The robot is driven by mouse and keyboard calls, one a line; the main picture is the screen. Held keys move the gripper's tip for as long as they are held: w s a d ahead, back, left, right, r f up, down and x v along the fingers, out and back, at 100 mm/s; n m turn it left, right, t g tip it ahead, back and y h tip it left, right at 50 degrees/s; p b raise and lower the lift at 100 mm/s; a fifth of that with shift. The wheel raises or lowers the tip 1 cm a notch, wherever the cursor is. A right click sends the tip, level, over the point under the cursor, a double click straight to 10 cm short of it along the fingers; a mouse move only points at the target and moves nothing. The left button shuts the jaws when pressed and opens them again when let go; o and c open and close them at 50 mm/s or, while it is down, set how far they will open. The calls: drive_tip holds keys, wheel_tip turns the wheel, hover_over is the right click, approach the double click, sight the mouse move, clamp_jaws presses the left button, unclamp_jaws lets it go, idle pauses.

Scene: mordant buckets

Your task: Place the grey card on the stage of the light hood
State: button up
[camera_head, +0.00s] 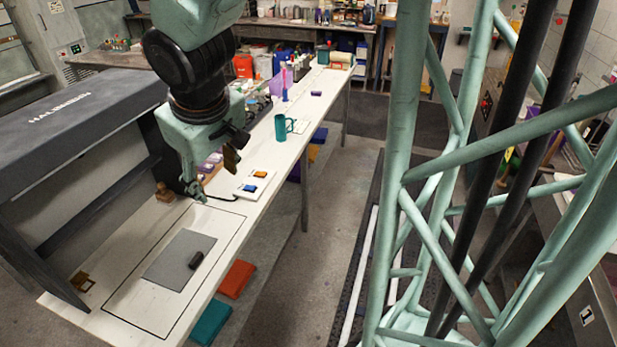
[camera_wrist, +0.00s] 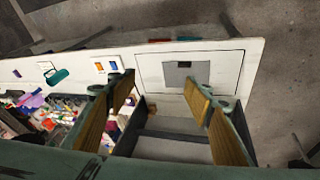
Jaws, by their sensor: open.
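The grey card (camera_head: 172,264) lies flat inside a black-outlined rectangle on the white table surface, the stage (camera_head: 136,308), in front of the light hood (camera_head: 75,120). A small dark block (camera_head: 196,260) sits on the card near its right side. The wrist view also shows the card (camera_wrist: 174,78) with the dark block (camera_wrist: 184,66). My gripper (camera_head: 214,174) is open and empty, above the table beyond the card in the head view. In the wrist view its fingers (camera_wrist: 162,100) are spread wide, with the card showing beyond and between them.
A white tray (camera_head: 243,189) with an orange and a blue piece lies behind the stage. A teal mug (camera_head: 280,127) stands farther back, with cluttered bottles beyond. A small brown frame (camera_head: 82,284) lies near the front left. The hood's legs and roof bound the stage's left side.

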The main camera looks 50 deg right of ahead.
drive_tip(key=s+a+r, duration=0.2)
drive_tip(key=s+r, duration=0.2)
drive_tip(key=s, duration=0.4)
drive_tip(key=s+a+r+m+y, duration=0.1)
drive_tip(key=s+a+r, duration=0.2)
drive_tip(key=s, duration=0.5)
drive_tip(key=s+a+r, duration=0.3)
drive_tip(key=s+r, duration=0.2)
drive_tip(key=s, duration=0.4)
drive_tip(key=shift+r+m+y, duration=0.35)
drive_tip(key=shift+m+y, duration=0.05)
